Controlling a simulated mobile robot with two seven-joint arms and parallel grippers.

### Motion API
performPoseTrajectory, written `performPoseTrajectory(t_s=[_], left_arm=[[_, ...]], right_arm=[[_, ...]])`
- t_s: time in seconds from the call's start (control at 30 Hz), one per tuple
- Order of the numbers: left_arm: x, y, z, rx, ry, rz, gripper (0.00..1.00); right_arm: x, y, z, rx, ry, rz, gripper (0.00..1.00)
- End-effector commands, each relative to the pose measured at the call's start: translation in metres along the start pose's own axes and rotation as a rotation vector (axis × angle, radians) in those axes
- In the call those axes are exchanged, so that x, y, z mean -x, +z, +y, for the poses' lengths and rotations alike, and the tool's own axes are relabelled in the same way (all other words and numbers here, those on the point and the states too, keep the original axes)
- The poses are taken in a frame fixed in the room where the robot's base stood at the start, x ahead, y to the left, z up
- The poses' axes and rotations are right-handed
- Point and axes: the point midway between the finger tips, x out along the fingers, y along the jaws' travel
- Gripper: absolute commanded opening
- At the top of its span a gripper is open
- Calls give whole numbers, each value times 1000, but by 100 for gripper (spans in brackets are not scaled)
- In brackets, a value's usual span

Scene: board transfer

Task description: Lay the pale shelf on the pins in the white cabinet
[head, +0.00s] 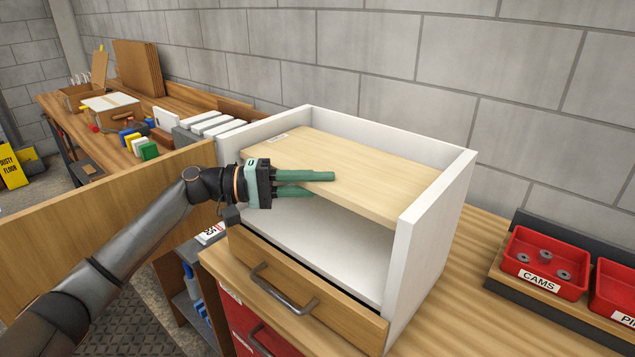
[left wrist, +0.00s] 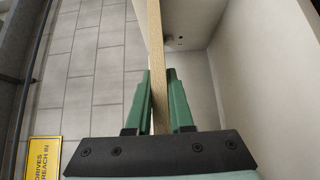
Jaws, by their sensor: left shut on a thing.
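The pale shelf (head: 365,165) lies roughly level inside the white cabinet (head: 428,235), between its side walls and above its floor. My left gripper (head: 320,183) is shut on the shelf's front edge, left of its middle, with one green finger above and one below. In the left wrist view the shelf (left wrist: 156,50) shows edge-on between the two fingers of my left gripper (left wrist: 160,78). Small dark dots (left wrist: 180,40) show on the cabinet's inner wall. The pins under the shelf are hidden, so I cannot tell whether it touches them. My right gripper is out of view.
A wooden drawer (head: 300,295) with a metal handle is below the cabinet opening. A red bin marked CAMS (head: 545,262) stands on the bench to the right. A wooden panel (head: 110,225) stands left of the cabinet. A block wall is close behind.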

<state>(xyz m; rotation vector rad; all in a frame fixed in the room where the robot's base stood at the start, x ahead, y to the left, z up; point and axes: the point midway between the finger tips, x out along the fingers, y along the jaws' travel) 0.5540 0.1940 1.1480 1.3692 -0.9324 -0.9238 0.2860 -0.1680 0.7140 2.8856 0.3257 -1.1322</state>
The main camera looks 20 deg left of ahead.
Motion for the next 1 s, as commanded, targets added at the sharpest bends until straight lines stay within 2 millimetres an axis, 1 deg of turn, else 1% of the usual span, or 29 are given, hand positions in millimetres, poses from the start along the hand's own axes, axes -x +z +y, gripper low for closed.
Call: performPoseTrajectory(t_s=[0.03, 0.13, 0.17, 0.47, 0.63, 0.67, 1.0], left_arm=[[0, 0, 3, -5, 8, 1, 0], [0, 0, 1, -5, 8, 1, 0], [0, 0, 1, -5, 8, 1, 21], [0, 0, 0, -2, 3, 0, 55], [0, 0, -1, -1, 1, 0, 55], [0, 0, -6, 6, -6, -1, 57], [0, 0, -3, 2, -2, 0, 57]], right_arm=[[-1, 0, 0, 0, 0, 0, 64], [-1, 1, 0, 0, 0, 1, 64], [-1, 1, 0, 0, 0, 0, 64], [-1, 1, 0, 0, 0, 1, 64], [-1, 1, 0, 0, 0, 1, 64], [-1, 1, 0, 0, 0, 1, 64], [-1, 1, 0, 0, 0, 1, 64]])
